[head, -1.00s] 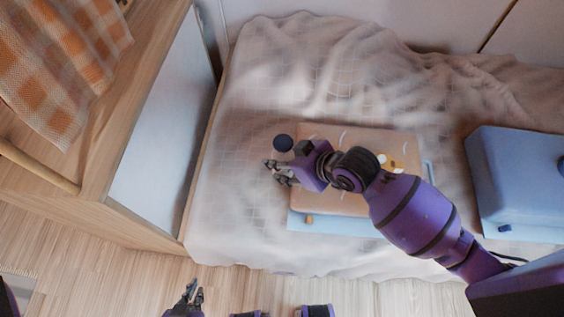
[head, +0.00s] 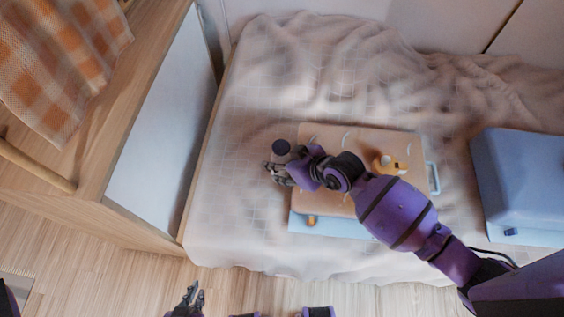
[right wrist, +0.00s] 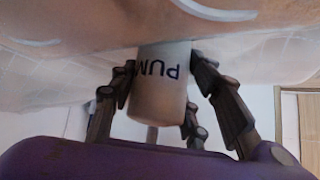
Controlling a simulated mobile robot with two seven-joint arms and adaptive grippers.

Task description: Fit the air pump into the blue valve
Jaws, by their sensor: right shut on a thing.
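The air pump is a pale cylinder (right wrist: 160,95) with dark letters reading "PUM" in the right wrist view. Its dark round end (head: 281,147) shows in the head view. My right gripper (head: 273,170) is shut on the pump, with fingers on both sides of it, just left of the tan padded piece. A small blue valve (head: 512,231) sits at the front of the blue block (head: 525,180) at the right, well away from the pump. My left gripper (head: 194,292) is open and empty low in the head view, in front of the bed.
The tan piece (head: 325,198) lies over a light-blue piece (head: 340,228) with an orange valve (head: 312,221). My right arm crosses this. The rumpled blanket (head: 265,90) is clear behind; a wooden cabinet (head: 100,120) stands left.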

